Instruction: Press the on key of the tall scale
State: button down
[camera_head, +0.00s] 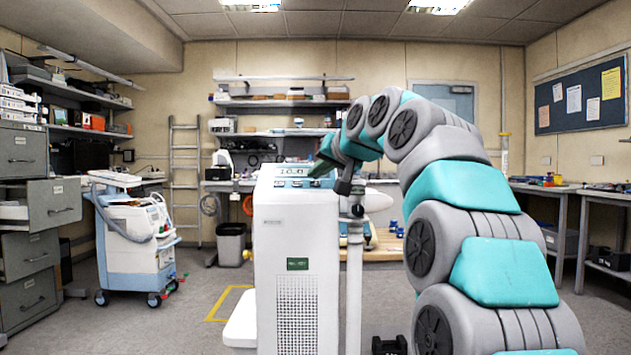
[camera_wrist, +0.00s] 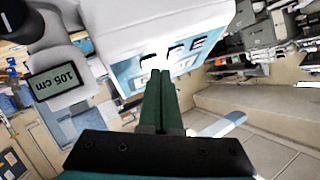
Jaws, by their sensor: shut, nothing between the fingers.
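A tall white cabinet (camera_head: 297,255) stands in front of me, with a blue-edged panel on its sloped top and a display (camera_head: 293,171) reading about 10.0. In the wrist view its panel (camera_wrist: 130,75) lies around my fingertips, with dark marks beyond them. Close beside it, a pale upright post (camera_head: 355,275) rises; in the wrist view a grey head with a display (camera_wrist: 58,81) reads 105 cm. I cannot tell for sure which one is the tall scale, and no on key is legible. My gripper (camera_wrist: 161,73) is shut and empty, its tips over the panel's edge; contact is unclear.
A white and blue cart (camera_head: 140,240) and grey drawers (camera_head: 27,215) stand at the left. Benches with shelves (camera_head: 285,103) line the back wall, and a table (camera_head: 570,195) stands at the right. The grey floor left of the cabinet is mostly free.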

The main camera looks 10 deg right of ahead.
jog(key=shift+s+r, duration=0.1)
jog(key=shift+r, duration=0.1)
jog(key=s+r+p, duration=0.1)
jog(key=r+p, duration=0.1)
jog(key=r, duration=0.1)
jog(key=s+r+p, duration=0.1)
jog(key=r+p, duration=0.1)
jog(key=shift+s+a+r, duration=0.1)
jog(key=shift+s+a, duration=0.2)
jog(key=shift+s, duration=0.05)
dwell(0.4)
